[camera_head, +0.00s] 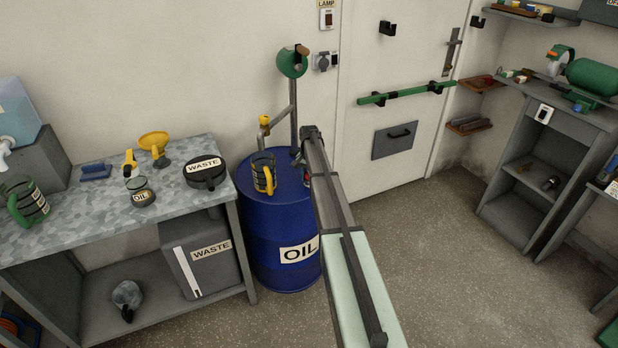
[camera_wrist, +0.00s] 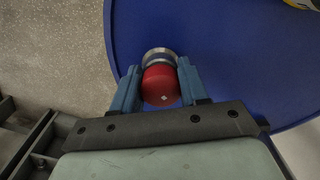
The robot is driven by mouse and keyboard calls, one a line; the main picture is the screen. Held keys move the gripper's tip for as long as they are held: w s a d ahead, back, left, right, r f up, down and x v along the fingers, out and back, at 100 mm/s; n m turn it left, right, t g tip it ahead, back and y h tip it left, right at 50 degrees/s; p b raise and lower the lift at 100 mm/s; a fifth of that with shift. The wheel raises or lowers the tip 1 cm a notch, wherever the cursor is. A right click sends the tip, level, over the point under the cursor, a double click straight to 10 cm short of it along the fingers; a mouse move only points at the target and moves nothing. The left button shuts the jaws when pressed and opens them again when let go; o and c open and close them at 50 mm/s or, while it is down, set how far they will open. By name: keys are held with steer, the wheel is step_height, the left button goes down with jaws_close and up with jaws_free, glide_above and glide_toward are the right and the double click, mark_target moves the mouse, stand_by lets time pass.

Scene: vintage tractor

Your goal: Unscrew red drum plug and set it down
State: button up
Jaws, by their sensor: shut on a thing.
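The red drum plug (camera_wrist: 160,86) sits between my fingers in the wrist view, against a round metal collar (camera_wrist: 159,56) on the blue drum top. My gripper (camera_wrist: 158,84) is shut on the red plug, one blue finger on each side. The blue oil drum (camera_head: 275,235) stands beside the workbench in the head view, and its top (camera_wrist: 220,60) fills much of the wrist view. In the head view my arm reaches over the drum's right side and hides most of the plug. I cannot tell whether the plug is still threaded in the collar.
A yellow-handled jug (camera_head: 264,174) stands on the drum top, left of my arm. A pump with a green wheel (camera_head: 292,62) rises behind it. The workbench (camera_head: 95,212) at left holds a black WASTE container (camera_head: 205,172), funnel and jugs. The floor (camera_head: 430,260) at right is clear.

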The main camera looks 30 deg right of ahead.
steer(key=shift+n, duration=0.8)
steer(key=shift+s+n, duration=0.1)
steer(key=shift+n, duration=0.8)
steer(key=shift+n, duration=0.9)
steer(key=shift+n, duration=0.8)
steer(key=shift+s, duration=0.1)
